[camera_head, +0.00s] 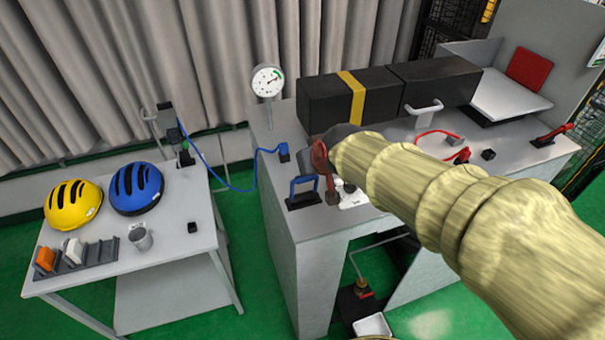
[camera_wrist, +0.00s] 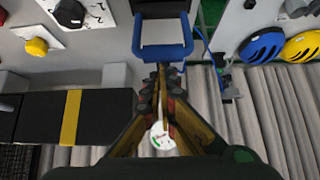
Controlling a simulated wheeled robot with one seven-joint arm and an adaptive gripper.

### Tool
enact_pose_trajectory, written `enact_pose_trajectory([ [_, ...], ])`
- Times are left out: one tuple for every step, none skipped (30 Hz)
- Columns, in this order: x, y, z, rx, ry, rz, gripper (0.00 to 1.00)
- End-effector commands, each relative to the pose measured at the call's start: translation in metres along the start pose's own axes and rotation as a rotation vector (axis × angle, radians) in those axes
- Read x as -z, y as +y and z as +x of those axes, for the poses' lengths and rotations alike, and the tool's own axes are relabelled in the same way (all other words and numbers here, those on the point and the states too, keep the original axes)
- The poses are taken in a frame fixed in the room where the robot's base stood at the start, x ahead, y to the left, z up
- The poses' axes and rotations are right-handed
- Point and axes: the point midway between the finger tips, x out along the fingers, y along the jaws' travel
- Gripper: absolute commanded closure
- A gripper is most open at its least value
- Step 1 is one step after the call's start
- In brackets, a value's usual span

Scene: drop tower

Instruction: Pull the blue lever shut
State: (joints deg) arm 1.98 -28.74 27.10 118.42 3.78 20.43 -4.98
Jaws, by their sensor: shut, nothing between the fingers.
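The blue lever (camera_head: 303,187) is a U-shaped blue handle on a dark base, at the front left corner of the grey bench. Its handle stands up from the base in the head view. The handle also shows at the top middle of the wrist view (camera_wrist: 163,52). My gripper (camera_head: 331,196) is just right of the lever in the head view, partly hidden by my arm. In the wrist view its fingertips (camera_wrist: 161,68) are together, empty, and close to the handle's crossbar. I cannot tell whether they touch it.
A dial gauge (camera_head: 267,82) stands behind the lever. Black boxes, one with a yellow band (camera_head: 352,97), lie along the bench's back. A red lever (camera_head: 553,135) is at the far right. A side table (camera_head: 110,262) with yellow (camera_head: 72,204) and blue (camera_head: 136,188) helmets stands left, across a gap.

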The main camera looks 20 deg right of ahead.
Motion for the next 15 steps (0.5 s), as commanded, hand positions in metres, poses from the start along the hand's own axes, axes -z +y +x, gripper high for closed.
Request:
enact_pose_trajectory([
  [-0.009, 0.0, 0.002, 0.0, 0.032, 0.001, 1.0],
  [-0.01, 0.0, 0.001, 0.0, 0.049, 0.001, 1.0],
  [-0.012, 0.0, -0.002, 0.0, 0.07, 0.0, 1.0],
  [-0.013, 0.0, -0.003, 0.0, 0.087, 0.0, 1.0],
  [-0.015, 0.0, -0.005, 0.0, 0.102, 0.0, 1.0],
  [-0.017, 0.0, -0.006, 0.0, 0.121, 0.001, 1.0],
  [-0.017, 0.0, -0.008, 0.0, 0.136, 0.001, 1.0],
  [-0.018, 0.0, -0.009, 0.0, 0.148, 0.0, 1.0],
  [-0.019, 0.0, -0.01, 0.0, 0.145, 0.0, 1.0],
  [-0.02, 0.0, -0.011, 0.0, 0.145, 0.0, 1.0],
  [-0.021, 0.0, -0.012, 0.0, 0.144, 0.0, 1.0],
  [-0.022, 0.0, -0.014, 0.0, 0.144, 0.0, 1.0],
  [-0.023, 0.0, -0.015, 0.0, 0.144, 0.0, 1.0],
  [-0.023, 0.0, -0.015, 0.0, 0.143, 0.0, 1.0],
  [-0.024, 0.0, -0.016, 0.0, 0.143, 0.0, 1.0],
])
